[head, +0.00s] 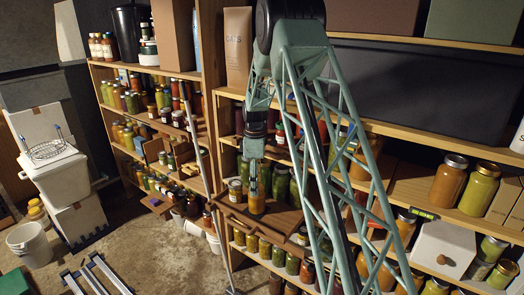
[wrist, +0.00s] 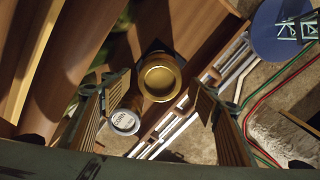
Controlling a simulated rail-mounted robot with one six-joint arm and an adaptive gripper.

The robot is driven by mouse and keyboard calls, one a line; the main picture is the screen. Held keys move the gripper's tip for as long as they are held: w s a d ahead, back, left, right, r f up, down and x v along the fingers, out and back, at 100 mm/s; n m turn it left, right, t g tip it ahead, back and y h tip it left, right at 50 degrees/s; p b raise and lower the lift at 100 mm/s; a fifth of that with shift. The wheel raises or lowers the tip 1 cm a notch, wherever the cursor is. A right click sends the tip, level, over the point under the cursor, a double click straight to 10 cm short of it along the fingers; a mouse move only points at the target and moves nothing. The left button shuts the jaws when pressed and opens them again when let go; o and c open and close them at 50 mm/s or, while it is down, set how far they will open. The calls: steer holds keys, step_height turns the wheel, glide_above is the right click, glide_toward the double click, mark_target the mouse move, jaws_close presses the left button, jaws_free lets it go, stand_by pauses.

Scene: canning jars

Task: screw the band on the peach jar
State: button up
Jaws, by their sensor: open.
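The peach jar, an orange-filled jar (wrist: 160,77), stands upright on a small wooden shelf board, directly below my gripper. In the wrist view it shows from above as a gold ring around a yellowish centre. I cannot tell whether the ring is a separate band or how it is seated. In the head view the jar (head: 257,204) is under the fingertips. My gripper (wrist: 161,92) is open, one finger on each side of the jar top, with gaps visible. It also shows in the head view (head: 254,182).
A jar with a white lid reading CORN (wrist: 124,121) stands close to the peach jar, near the left finger. Wooden shelves with several filled jars (head: 280,185) rise behind. A wire rack (head: 47,149) sits on a white bin at left. The floor (head: 165,255) is partly clear.

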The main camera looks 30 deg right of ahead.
steer(key=shift+n, duration=0.3)
